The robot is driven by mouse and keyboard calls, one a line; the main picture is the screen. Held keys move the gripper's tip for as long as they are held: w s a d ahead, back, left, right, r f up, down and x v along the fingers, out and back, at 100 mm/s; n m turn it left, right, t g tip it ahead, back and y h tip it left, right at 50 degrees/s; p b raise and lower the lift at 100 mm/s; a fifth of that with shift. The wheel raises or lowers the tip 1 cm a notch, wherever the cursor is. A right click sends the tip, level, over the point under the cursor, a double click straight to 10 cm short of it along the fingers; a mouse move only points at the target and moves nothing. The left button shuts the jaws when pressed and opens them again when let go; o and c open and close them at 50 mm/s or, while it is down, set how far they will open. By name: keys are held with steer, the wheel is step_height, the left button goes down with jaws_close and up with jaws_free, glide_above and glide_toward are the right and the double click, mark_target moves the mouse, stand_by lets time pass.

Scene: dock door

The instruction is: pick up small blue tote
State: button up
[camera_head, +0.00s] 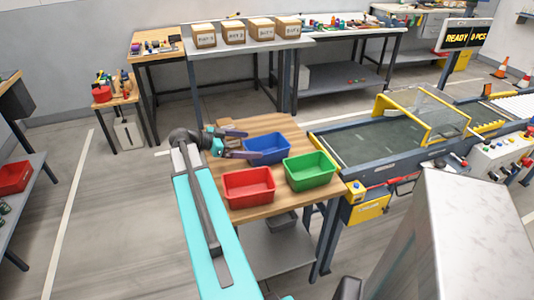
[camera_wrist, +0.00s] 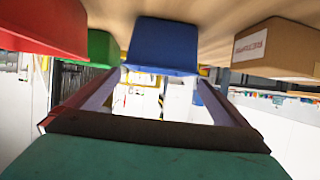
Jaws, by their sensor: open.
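The small blue tote (camera_head: 268,150) stands upright on the wooden table, behind the red and green totes. My gripper (camera_head: 248,143) is open and empty at its left side, with the nearer finger overlapping the tote's left edge in the head view. In the wrist view, which looks upside down, the blue tote (camera_wrist: 164,45) is at top centre, ahead of and between the spread fingers (camera_wrist: 160,78). I cannot tell whether a finger touches it.
A red tote (camera_head: 249,187) and a green tote (camera_head: 310,171) stand close by on the wooden table (camera_head: 285,203). A cardboard box (camera_wrist: 277,49) is at the right in the wrist view. A conveyor (camera_head: 390,141) runs right of the table.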

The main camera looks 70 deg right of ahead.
mark_target(267, 145)
steer(key=shift+x, duration=1.8)
steer(key=shift+s+d+p, duration=0.1)
steer(key=shift+s+p, duration=0.05)
steer(key=shift+p, duration=0.2)
steer(key=shift+p+x, duration=1)
steer(key=shift+x, duration=1.5)
steer(key=c, duration=1)
steer(key=shift+c, duration=0.2)
steer(key=shift+r, duration=0.15)
step_height(267, 145, up, 10)
steer(key=b, duration=0.2)
